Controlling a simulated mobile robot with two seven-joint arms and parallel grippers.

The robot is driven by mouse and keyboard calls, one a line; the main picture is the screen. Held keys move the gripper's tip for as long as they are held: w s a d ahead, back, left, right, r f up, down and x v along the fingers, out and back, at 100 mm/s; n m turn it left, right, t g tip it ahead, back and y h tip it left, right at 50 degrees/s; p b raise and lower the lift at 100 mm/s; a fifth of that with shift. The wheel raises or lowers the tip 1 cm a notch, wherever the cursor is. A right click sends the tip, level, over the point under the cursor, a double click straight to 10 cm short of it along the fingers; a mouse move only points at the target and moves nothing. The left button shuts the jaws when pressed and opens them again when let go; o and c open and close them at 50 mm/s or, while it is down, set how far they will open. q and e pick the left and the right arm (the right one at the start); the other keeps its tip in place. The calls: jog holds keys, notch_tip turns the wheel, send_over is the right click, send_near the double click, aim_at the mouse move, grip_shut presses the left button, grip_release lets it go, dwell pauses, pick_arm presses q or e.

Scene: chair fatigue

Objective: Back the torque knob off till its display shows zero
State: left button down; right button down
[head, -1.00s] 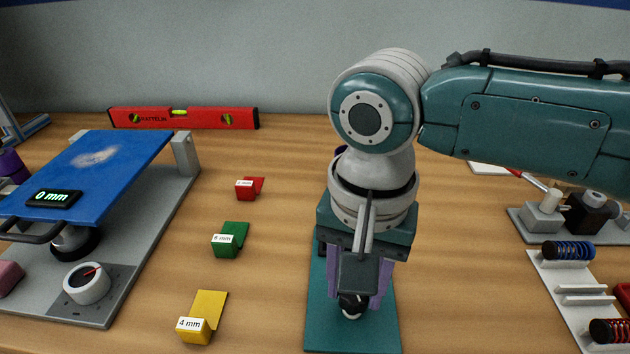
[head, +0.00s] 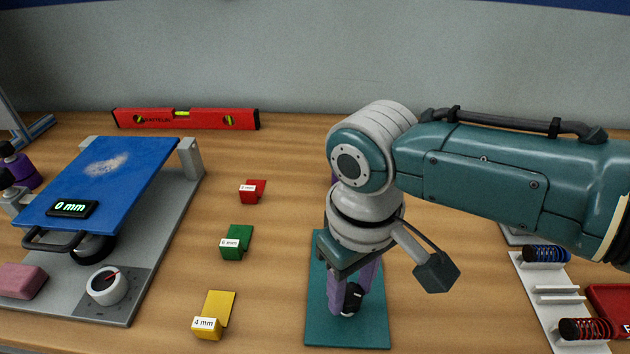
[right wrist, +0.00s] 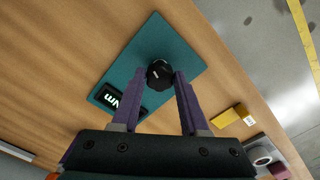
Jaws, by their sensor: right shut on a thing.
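The torque knob (head: 352,299) is black and ribbed, and stands on a teal plate (head: 318,322) on the bench. My right gripper (head: 350,303) points down and is shut on the knob. In the right wrist view the knob (right wrist: 159,74) sits between the two purple fingertips. A dark display with green characters (right wrist: 118,97) lies on the plate beside it. A finger covers part of the display; "Nm" can be read, but the number cannot. In the head view my arm and wrist hide the display. My left gripper is not in view.
Left of the plate are yellow (head: 211,318), green (head: 236,243) and red (head: 251,191) labelled blocks. Farther left, a blue tilted platform (head: 120,180) shows "0 mm", with a white dial (head: 106,285) nearby. A rack with springs (head: 540,290) stands at the right.

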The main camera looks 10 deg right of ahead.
jog(key=n, duration=0.5)
jog(key=shift+n, duration=0.3)
jog(key=n, duration=0.4)
jog(key=shift+n, duration=0.9)
jog(key=shift+w, duration=0.1)
jog(key=shift+c, duration=2.1)
grip_release()
